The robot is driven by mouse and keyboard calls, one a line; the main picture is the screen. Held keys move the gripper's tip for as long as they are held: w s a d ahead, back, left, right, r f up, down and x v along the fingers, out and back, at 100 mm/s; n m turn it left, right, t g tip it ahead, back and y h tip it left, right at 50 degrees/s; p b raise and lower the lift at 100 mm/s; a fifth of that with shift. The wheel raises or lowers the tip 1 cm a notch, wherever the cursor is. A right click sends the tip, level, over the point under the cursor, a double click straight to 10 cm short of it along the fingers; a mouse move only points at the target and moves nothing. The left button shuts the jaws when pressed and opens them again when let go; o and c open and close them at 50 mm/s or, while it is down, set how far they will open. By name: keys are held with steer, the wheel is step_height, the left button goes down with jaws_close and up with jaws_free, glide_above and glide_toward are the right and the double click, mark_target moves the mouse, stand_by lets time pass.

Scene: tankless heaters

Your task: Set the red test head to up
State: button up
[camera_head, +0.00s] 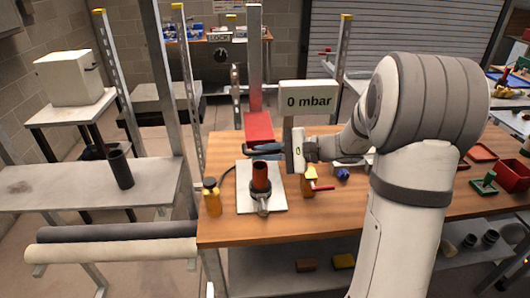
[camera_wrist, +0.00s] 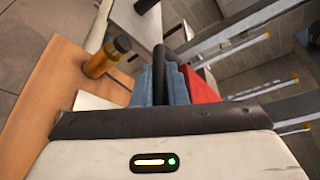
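The red test head (camera_head: 258,127) is a flat red block on the upright grey column behind the bench's test stand. It stands above the dark red cylinder (camera_head: 261,177), with a clear gap between them. My gripper (camera_head: 262,149) is level with the underside of the test head and just in front of it. In the wrist view, my blue fingers (camera_wrist: 162,87) stand on either side of a dark bar (camera_wrist: 159,62) and appear to touch it. The red test head (camera_wrist: 201,86) shows just right of them. The bar's join to the head is hidden.
A white sign (camera_head: 308,101) reads 0 mbar. A yellow bottle (camera_head: 212,197) stands left of the white base plate (camera_head: 246,207). A yellow valve with a red lever (camera_head: 309,182) stands to the right. The bench front (camera_head: 330,222) is fairly clear.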

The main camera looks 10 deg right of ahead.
jaws_close()
step_height(320, 180, up, 13)
steer(key=p, duration=0.4)
steer(key=o, duration=0.5)
jaws_free()
steer(key=shift+f, duration=0.15)
